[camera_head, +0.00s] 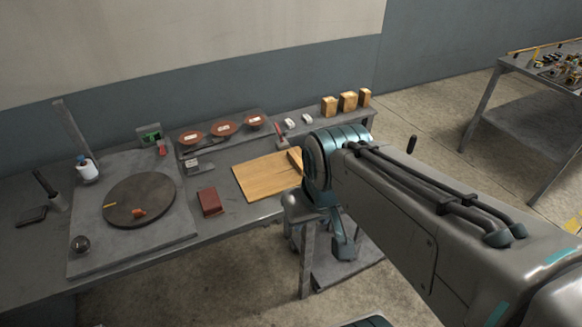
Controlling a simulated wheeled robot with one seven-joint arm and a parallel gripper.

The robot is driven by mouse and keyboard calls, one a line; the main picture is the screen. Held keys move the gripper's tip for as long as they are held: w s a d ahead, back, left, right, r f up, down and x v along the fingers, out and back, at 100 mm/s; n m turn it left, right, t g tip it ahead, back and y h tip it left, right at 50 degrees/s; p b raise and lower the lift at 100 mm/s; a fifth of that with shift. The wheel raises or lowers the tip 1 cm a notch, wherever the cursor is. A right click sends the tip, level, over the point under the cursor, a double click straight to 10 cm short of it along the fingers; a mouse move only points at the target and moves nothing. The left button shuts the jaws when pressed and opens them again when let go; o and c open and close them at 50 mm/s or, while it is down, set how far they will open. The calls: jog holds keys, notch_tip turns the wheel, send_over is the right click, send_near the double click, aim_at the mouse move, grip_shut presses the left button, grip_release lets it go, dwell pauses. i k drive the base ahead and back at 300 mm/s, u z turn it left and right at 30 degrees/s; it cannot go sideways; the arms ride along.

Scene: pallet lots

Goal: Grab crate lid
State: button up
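A flat, light wooden board (263,181) lies on the grey workbench, left of my arm. It may be the crate lid, but I cannot be sure. A small wooden block shows at its right end, where my arm partly hides the area. My gripper (343,246) hangs beyond the bent end of my arm, by the bench's front edge, right of and nearer than the board. It appears apart from the board. Its fingers are small and partly hidden, so their opening and anything between them cannot be made out.
Left of the board are a dark red box (209,201) and a round dark turntable (139,199). Reddish dishes (224,128) and small wooden blocks (348,102) stand on the raised back shelf. Another table (545,75) stands far right. Open floor lies between.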

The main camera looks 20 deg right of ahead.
aim_at(266, 177)
jog(key=z, duration=0.3)
jog(key=i, duration=1)
